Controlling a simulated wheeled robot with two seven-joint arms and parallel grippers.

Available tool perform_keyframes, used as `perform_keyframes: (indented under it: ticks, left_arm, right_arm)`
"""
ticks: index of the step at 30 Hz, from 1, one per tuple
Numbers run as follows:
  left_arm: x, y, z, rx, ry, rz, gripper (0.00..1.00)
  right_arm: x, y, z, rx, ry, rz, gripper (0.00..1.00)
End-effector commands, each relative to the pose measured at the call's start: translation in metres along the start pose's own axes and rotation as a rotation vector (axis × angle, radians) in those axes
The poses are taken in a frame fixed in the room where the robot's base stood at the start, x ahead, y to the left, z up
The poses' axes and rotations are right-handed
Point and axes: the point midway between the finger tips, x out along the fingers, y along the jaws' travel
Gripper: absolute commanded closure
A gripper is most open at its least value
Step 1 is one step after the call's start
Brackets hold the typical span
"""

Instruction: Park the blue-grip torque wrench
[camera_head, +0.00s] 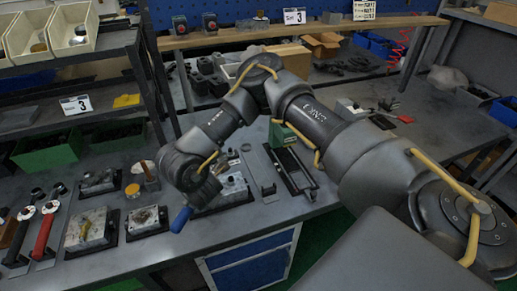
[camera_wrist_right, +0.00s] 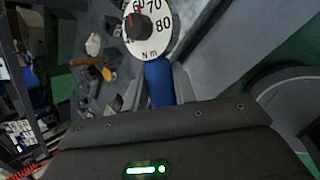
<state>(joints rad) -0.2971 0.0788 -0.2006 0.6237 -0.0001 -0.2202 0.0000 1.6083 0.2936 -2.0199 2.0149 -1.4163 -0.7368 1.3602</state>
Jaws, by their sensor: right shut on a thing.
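The blue-grip torque wrench shows its blue grip (camera_head: 181,219) in the head view, below my right gripper (camera_head: 194,197). In the right wrist view the blue grip (camera_wrist_right: 160,84) sits between the fingers of my right gripper (camera_wrist_right: 161,88), which is shut on it. A white round dial with a black knob (camera_wrist_right: 148,25) and "N m" marking is beyond the grip. My right arm hides most of the wrench in the head view. It is over the front of the bench. My left gripper is in neither view.
A red-grip wrench (camera_head: 43,235) and a black-grip wrench (camera_head: 18,240) lie at the bench's left. Valve blocks (camera_head: 90,228) on dark plates stand beside them. A green block on a black-railed fixture (camera_head: 284,135) is right of my gripper. Shelves and bins stand behind.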

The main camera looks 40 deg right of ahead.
Motion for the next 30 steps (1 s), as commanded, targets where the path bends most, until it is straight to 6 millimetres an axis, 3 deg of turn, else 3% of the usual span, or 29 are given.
perform_keyframes:
  ticks: [11,16,20,24,30]
  left_arm:
    - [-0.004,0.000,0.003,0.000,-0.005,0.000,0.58]
    - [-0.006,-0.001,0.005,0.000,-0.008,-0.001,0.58]
    - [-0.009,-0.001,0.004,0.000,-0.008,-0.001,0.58]
    - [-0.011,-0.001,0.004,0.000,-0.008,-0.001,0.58]
    - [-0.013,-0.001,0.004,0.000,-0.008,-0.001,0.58]
  right_arm:
    - [0.037,-0.007,0.052,-0.207,0.122,0.095,1.00]
    - [0.056,-0.015,0.085,-0.294,0.170,0.134,1.00]
    - [0.074,-0.030,0.125,-0.369,0.211,0.166,1.00]
    - [0.092,-0.056,0.183,-0.452,0.256,0.203,1.00]
    - [0.102,-0.083,0.237,-0.527,0.296,0.239,1.00]
